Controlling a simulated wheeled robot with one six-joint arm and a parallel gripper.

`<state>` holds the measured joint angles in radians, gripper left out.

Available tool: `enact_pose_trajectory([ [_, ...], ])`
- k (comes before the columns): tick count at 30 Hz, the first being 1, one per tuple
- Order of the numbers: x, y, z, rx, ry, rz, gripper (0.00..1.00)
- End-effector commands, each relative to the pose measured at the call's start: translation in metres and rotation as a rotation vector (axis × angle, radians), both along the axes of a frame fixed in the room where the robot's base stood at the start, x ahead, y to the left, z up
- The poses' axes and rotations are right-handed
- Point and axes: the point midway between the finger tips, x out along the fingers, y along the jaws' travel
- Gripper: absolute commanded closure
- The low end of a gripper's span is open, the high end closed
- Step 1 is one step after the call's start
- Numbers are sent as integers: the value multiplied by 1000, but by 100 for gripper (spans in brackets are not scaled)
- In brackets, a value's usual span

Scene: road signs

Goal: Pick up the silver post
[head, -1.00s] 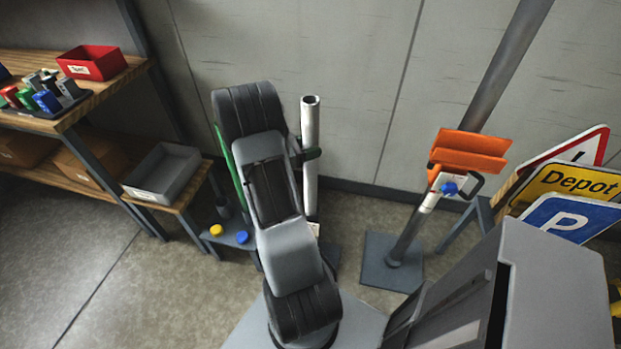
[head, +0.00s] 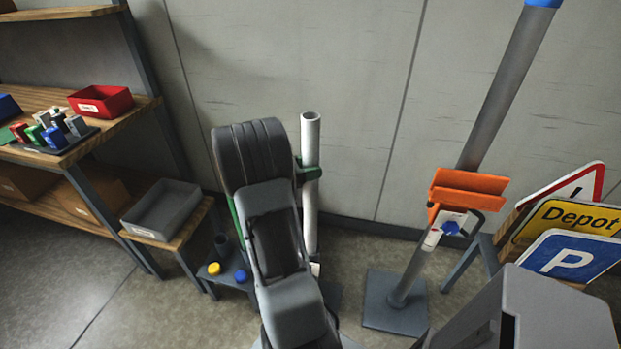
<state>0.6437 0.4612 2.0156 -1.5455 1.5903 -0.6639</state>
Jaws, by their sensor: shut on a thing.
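A pale silver post (head: 311,150), a hollow tube with an open top, stands upright just right of my arm in the head view. A green clip or collar (head: 311,173) sits around or against its upper part. My arm covers the left side of the post's surroundings, and the post's foot is partly hidden. My gripper is hidden behind my own arm, so its hold on the post does not show.
Signs (head: 572,256) lean at right. A shelf at left holds a red bin (head: 100,102); a grey tray (head: 160,210) sits below. Open floor lies at lower left.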

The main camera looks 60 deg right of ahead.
Motion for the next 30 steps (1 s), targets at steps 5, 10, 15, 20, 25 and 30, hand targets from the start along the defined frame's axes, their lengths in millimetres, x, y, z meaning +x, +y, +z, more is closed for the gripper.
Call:
enact_pose_trajectory([
  [5, 0, 0, 34, -5, -3, 0, 100],
  [10, 0, 0, 61, -5, -3, 0, 100],
  [15, 0, 0, 82, -4, -2, 0, 100],
  [20, 0, 0, 96, -3, -1, 0, 100],
  [25, 0, 0, 104, -3, -1, 0, 100],
  [30, 0, 0, 107, -3, 0, 0, 100],
])
